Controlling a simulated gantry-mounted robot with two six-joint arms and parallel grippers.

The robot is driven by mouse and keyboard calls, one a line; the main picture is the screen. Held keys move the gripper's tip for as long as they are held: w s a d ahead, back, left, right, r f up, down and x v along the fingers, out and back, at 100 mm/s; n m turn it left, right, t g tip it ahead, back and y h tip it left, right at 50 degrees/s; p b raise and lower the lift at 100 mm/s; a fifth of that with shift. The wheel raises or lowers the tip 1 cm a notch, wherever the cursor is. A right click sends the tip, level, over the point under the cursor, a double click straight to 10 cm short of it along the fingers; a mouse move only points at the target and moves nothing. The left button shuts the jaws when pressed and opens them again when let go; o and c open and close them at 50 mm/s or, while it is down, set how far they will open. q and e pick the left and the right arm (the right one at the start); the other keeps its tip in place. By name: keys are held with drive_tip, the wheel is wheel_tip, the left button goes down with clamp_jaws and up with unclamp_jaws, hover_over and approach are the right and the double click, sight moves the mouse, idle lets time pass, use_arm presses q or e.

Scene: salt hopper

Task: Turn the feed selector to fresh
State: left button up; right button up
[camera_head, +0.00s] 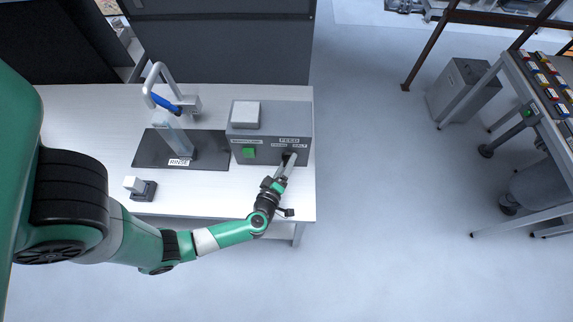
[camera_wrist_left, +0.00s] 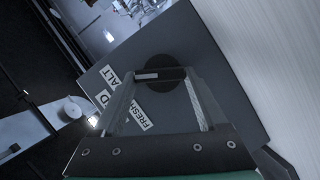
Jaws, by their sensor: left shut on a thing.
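The feed selector is a round black knob (camera_wrist_left: 172,68) on the grey control box (camera_wrist_left: 225,70), under the FEED label in the head view. My left gripper (camera_head: 289,160) reaches it from the front, with its fingers on both sides of the knob, shut on it. In the left wrist view the fingers run up to the knob, which they partly hide. The FRESH label (camera_wrist_left: 143,117) shows between the fingers and the SALT label (camera_wrist_left: 109,76) shows beyond them. A pale bar shows on the knob. My right gripper is not in view.
The control box also carries a green button (camera_head: 249,152) and a white block (camera_head: 245,114) on top. A dark RINSE tray (camera_head: 215,158) with a tap (camera_head: 153,78) stands left of it. A small white-topped switch (camera_head: 134,184) sits at the table's front left.

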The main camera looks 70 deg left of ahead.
use_arm(q)
drive_tip(key=shift+f+n+b, duration=0.3)
drive_tip(key=shift+n+b, duration=0.2)
drive_tip(key=shift+b, duration=0.2)
drive_tip(key=n+t+y+b, duration=0.1)
drive_tip(key=n+b, duration=0.2)
drive_tip(key=b, duration=0.1)
drive_tip(key=n+t+y+b, duration=0.1)
drive_tip(key=n+b, duration=0.2)
drive_tip(key=b, duration=0.1)
drive_tip(key=f+n+b, duration=0.1)
drive_tip(key=n+b, duration=0.2)
drive_tip(key=b, duration=0.1)
drive_tip(key=shift+s+t+y, duration=0.15)
drive_tip(key=shift+t+y, duration=0.25)
drive_tip(key=shift+r+n+y+b, duration=0.2)
drive_tip(key=shift+n+y+b, duration=0.3)
drive_tip(key=shift+n+b, duration=0.9)
drive_tip(key=o, duration=1.3)
